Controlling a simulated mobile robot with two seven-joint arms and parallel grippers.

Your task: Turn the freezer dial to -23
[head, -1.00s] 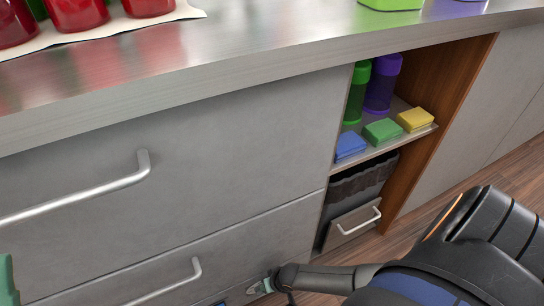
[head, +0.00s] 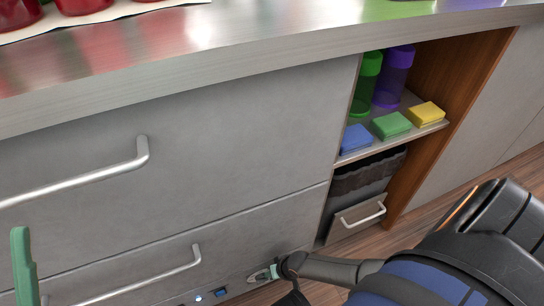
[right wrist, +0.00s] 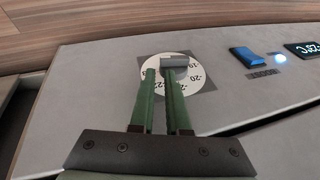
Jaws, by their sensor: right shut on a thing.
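The freezer dial (right wrist: 192,82) is a white disc with printed numbers on a grey panel, with a grey knob (right wrist: 175,62) on it. My right gripper (right wrist: 160,74) has its green fingers at the knob, shut on it. The fingers cover part of the scale. In the head view my right gripper (head: 268,273) reaches the low front of the cabinet, and the dial there is mostly hidden. A dark display (right wrist: 303,48) shows rotated, partly cut-off digits. One green finger of my left gripper (head: 24,265) shows at the left edge; its opening cannot be judged.
A blue switch (right wrist: 243,56) and a lit round light (right wrist: 280,58) sit beside the dial. Drawer handles (head: 75,186) stick out above. An open shelf (head: 415,134) with sponges and bottles is at the right. Wooden floor (head: 345,247) lies in front.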

